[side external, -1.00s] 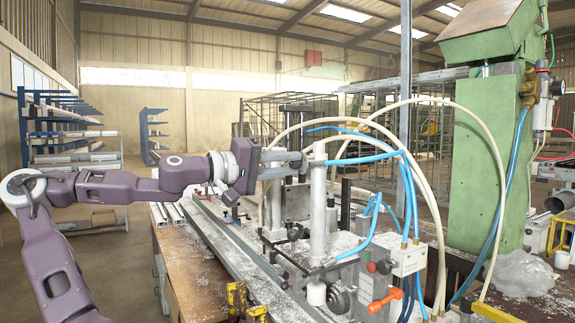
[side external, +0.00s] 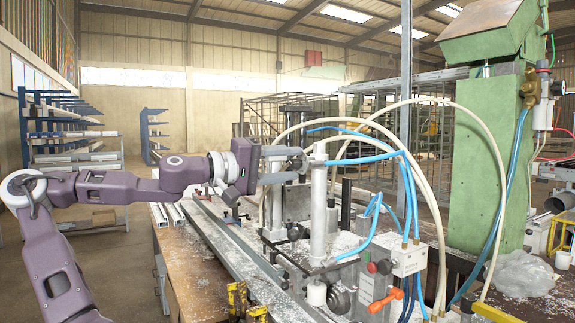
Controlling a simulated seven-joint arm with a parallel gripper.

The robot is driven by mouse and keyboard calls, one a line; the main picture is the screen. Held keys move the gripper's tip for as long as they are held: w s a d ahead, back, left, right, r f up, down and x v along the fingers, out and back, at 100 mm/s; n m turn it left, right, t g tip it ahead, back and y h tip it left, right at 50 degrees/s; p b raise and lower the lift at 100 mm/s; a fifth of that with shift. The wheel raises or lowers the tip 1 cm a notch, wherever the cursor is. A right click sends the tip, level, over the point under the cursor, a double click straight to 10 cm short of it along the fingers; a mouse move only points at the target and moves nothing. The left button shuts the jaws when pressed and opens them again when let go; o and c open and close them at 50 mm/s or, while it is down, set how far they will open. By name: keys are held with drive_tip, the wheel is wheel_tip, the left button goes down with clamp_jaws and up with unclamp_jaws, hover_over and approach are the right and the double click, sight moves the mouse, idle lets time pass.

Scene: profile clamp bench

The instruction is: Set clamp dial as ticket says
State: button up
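My gripper (side external: 296,165) is in the middle of the side external view, pointing right, high above the bench. Its two grey fingers are apart, one above the other, with a gap between them. The fingertips are close to the top of the upright grey clamp cylinder (side external: 319,205); I cannot tell whether they touch it. A dark round knob (side external: 339,301) sits low on the clamp, well below the gripper. I cannot tell whether this is the clamp dial, and no marks on it are readable. I cannot make out a ticket.
A white control box (side external: 408,261), an orange handle (side external: 385,300) and blue hoses (side external: 408,190) crowd the clamp's right side. A long metal profile (side external: 235,250) runs along the chip-strewn bench. A green machine column (side external: 485,160) stands at right. The air above the left bench is open.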

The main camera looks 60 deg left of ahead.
drive_tip(key=s, duration=0.7)
idle(0.3)
drive_tip(key=s+d+f+m+g+h, duration=0.25)
drive_tip(key=d+m, duration=0.35)
drive_tip(key=d, duration=0.5)
drive_tip(key=s+d+f+m+g+y, duration=0.1)
drive_tip(key=s+d+f+m+g, duration=0.3)
drive_tip(key=f, duration=0.5)
drive_tip(key=s+d+f+m+g+y, duration=0.1)
drive_tip(key=s+d+f+m+g, duration=0.3)
drive_tip(key=f, duration=0.6)
drive_tip(key=s+d+g, duration=0.2)
drive_tip(key=s+d, duration=0.1)
drive_tip(key=s, duration=0.1)
drive_tip(key=shift+w+r+y, duration=0.1)
drive_tip(key=shift+y, duration=0.15)
